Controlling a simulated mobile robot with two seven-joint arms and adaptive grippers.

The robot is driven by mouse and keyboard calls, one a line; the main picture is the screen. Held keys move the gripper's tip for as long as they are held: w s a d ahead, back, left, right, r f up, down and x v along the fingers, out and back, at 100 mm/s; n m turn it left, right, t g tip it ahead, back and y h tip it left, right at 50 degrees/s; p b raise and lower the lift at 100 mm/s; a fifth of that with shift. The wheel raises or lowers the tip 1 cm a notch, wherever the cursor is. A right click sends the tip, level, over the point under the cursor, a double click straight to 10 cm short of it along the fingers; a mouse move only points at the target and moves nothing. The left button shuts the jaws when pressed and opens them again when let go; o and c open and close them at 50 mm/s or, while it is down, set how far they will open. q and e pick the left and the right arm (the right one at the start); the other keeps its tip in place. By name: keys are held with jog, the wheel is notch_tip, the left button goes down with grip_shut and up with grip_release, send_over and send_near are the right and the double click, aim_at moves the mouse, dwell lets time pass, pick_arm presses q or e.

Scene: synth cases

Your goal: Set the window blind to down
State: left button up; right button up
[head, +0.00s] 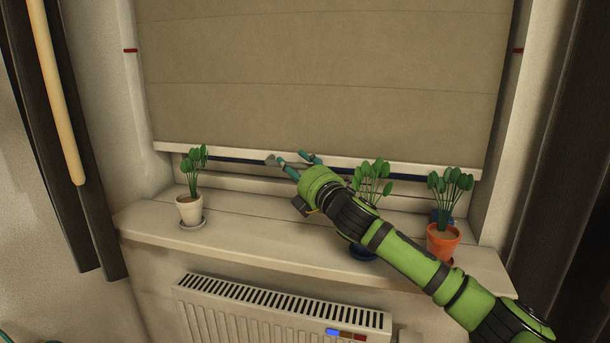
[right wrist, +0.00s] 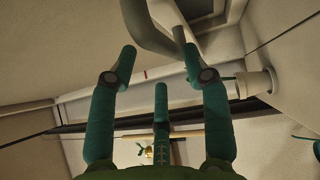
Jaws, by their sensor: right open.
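The beige window blind (head: 320,70) hangs over most of the window. Its pale bottom bar (head: 420,167) is a little above the sill, with a narrow dark strip of window below it. My right gripper (head: 292,159) is open, its teal fingers at the bottom bar near the middle. In the right wrist view, the fingertips (right wrist: 160,50) are spread on both sides of a grey curved piece (right wrist: 162,38), apparently a pull handle; contact is unclear. A teal sliver in the head view's lower left corner may be my left gripper (head: 8,338); its fingers cannot be read.
On the sill (head: 250,232) stand a white-potted plant (head: 190,208) at left, a plant (head: 371,183) partly behind my arm, and an orange-potted plant (head: 443,243) at right. A radiator (head: 270,312) is below. Red marks (head: 130,50) show on the window's side walls.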

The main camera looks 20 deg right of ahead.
jog(key=shift+v, duration=2.15)
jog(key=shift+p, duration=0.3)
